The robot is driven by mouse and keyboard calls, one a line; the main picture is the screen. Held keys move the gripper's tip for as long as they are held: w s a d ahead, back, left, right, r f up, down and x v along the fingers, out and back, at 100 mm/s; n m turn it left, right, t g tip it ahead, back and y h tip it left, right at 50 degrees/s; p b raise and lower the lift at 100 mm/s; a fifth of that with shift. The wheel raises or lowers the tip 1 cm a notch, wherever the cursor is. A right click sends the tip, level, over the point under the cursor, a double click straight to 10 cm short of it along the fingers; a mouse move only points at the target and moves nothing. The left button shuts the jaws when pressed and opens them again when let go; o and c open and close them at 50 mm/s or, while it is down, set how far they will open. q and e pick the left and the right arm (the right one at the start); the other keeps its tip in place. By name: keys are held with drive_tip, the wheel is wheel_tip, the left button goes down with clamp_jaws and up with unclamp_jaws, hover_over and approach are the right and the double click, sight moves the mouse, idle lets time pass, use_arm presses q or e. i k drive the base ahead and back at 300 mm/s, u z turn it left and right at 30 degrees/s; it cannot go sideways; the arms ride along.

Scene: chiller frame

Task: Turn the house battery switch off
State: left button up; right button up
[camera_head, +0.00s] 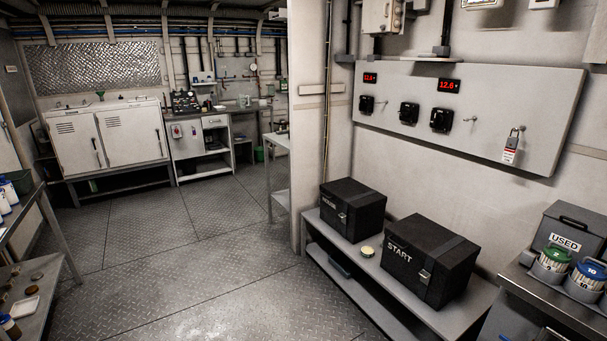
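A pale grey panel (487,95) is on the wall at the upper right. It carries several controls in a row: a left black rotary switch (366,104), a middle black switch (408,113) and a right black switch (440,119). No switch label is readable, so I cannot tell which is the house switch or how each knob is set. A red display (449,86) above the right switch reads 12.6; a smaller red display (370,78) is above the left one. A padlock with a red and white tag (511,148) hangs at the panel's right. Neither gripper is in view.
Below the panel, a bench (312,222) bears a black box (352,208) with unclear lettering and a black START box (430,262). A small round tin (367,251) lies between. A USED bin (567,232) stands right. Open metal floor (190,260) lies left.

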sight(362, 104)
drive_tip(key=u, duration=0.35)
drive_tip(key=i, duration=2.3)
drive_tip(key=z, duration=0.6)
drive_tip(key=i, duration=1.35)
drive_tip(key=z, duration=1.25)
drive_tip(key=i, duration=0.5)
drive_tip(key=z, duration=0.15)
